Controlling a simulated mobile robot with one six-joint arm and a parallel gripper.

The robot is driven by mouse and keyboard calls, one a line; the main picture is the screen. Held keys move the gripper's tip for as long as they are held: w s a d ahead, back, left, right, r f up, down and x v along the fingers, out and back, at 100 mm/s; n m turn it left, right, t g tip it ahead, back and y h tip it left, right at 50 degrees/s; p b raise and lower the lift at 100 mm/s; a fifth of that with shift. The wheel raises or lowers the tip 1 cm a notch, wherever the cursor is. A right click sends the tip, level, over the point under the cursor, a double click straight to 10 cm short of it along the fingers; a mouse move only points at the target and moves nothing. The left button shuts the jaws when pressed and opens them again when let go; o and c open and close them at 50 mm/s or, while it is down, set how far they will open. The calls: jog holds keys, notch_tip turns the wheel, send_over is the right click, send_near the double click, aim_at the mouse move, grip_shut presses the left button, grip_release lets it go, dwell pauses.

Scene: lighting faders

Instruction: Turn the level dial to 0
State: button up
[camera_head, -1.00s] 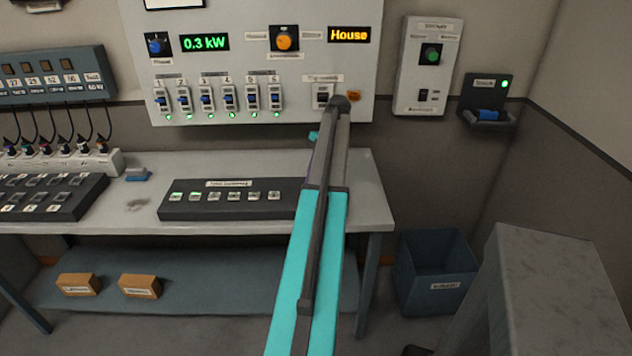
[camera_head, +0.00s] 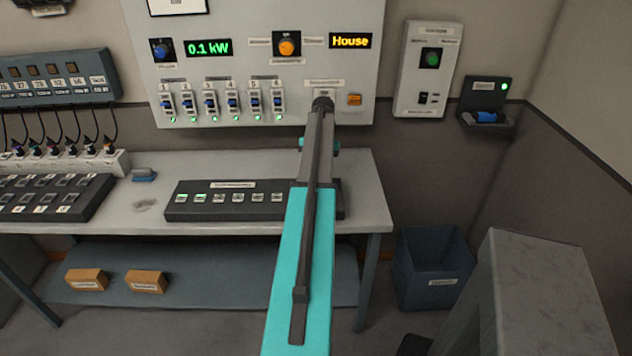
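I cannot read any label as "level". A blue dial (camera_head: 162,50) is at the wall panel's upper left, beside a green display (camera_head: 208,48) reading 0.1 kW. An orange dial (camera_head: 287,44) sits farther right, beside a display (camera_head: 351,41) reading "House". A green round knob (camera_head: 431,59) is on the separate panel to the right. Which way the dials point is too small to tell. My arm reaches up the middle of the view, its dark end joint in front of the panel's lower edge.
Several blue-lever switches (camera_head: 233,103) line the wall panel (camera_head: 220,75), with green lights below. A dark button strip (camera_head: 240,213) lies on the grey table (camera_head: 365,190), partly behind my arm. A blue bin (camera_head: 432,285) and a grey block (camera_head: 545,270) stand at right.

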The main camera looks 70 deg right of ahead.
jog(key=shift+s+f, duration=0.1)
jog(key=shift+s, duration=0.1)
jog(key=o, duration=1)
jog(key=shift+o, duration=0.2)
jog(key=shift+w, duration=0.1)
jog(key=shift+r, duration=0.2)
jog(key=shift+r, duration=0.1)
notch_tip(320, 180, up, 3)
jog(key=p, duration=0.3)
jog(key=shift+r+p, duration=0.2)
jog(key=shift+p, duration=0.2)
jog(key=shift+s+a+f, duration=0.15)
jog(key=shift+s+a, duration=0.05)
jog(key=shift+a, duration=0.3)
jog(key=s+a+p, duration=0.1)
jog(key=s+a, duration=0.1)
jog(key=a, duration=0.5)
jog(key=s+a+r+p, duration=0.1)
jog(key=s+a, duration=0.2)
jog(key=a, duration=0.4)
jog(key=shift+s+r, duration=0.2)
